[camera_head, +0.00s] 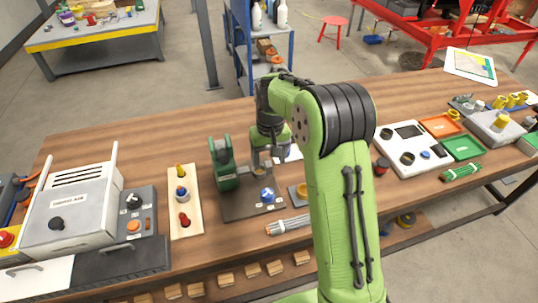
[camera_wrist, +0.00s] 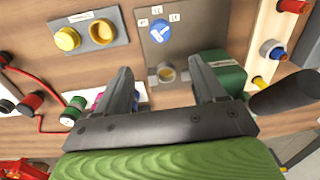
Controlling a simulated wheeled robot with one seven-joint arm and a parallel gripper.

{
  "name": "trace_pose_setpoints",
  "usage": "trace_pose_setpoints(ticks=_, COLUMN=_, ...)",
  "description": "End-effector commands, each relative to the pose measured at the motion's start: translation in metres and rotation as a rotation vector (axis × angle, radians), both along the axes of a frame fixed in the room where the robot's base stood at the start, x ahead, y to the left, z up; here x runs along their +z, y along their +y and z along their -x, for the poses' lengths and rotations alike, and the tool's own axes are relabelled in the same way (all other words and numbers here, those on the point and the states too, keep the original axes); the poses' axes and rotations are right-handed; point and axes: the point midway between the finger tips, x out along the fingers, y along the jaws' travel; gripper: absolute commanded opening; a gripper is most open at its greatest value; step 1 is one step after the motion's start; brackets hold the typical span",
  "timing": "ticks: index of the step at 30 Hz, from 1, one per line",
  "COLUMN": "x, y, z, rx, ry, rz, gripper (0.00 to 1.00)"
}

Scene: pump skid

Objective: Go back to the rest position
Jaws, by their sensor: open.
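My gripper (camera_head: 277,148) is above the far side of the pump skid, pointing down, and partly hidden by my arm. In the wrist view my gripper (camera_wrist: 162,66) has its two fingers wide apart with nothing held between them. The pump skid is a dark plate (camera_head: 238,209) bearing a green pump body (camera_head: 224,168) and a blue round knob (camera_head: 267,195). In the wrist view the blue knob (camera_wrist: 160,32) lies beyond the fingertips. A brass-coloured round fitting (camera_wrist: 166,73) shows between the fingers, and the green body (camera_wrist: 226,74) is beside the right finger.
A wooden board with coloured knobs (camera_head: 182,204) and a grey control box (camera_head: 75,212) stand left. A white panel (camera_head: 405,160), orange tray (camera_head: 440,126) and green tray (camera_head: 464,147) are right. A bundle of rods (camera_head: 288,225) lies near the front edge. Bare tabletop shows behind the skid.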

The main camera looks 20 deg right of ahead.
Motion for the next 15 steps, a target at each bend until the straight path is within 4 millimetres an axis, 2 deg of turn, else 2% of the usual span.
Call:
trace_pose_setpoints(ticks=13, x=0.0002, y=0.0, z=0.0, rx=0.0, ry=0.0, rz=0.0, gripper=0.69)
trace_pose_setpoints(ticks=15, x=0.0057, y=0.0002, z=0.0026, rx=0.001, ry=-0.007, rz=0.003, gripper=0.69)
